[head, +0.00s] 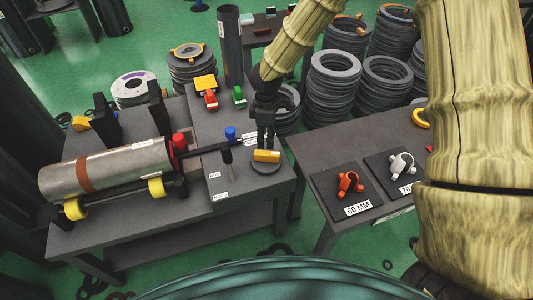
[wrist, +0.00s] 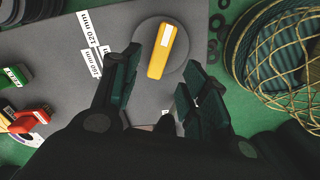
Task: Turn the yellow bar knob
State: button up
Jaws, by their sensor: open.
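The yellow bar knob (head: 266,156) sits on a round dark base (head: 262,167) at the front right corner of the grey table. I cannot tell from these views how much height separates the fingertips from the knob.
A metal cylinder (head: 110,167) lies on yellow rollers at left. A blue-topped post (head: 230,133) and rod stand close left of my gripper. A right table (head: 375,140) holds red and white clamps. Stacked rings (head: 334,80) stand behind.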

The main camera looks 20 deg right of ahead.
aim_at(266, 152)
notch_tip(266, 152, down, 9)
jog(key=shift+r, duration=0.15)
jog(key=shift+c, duration=0.2)
grip_shut()
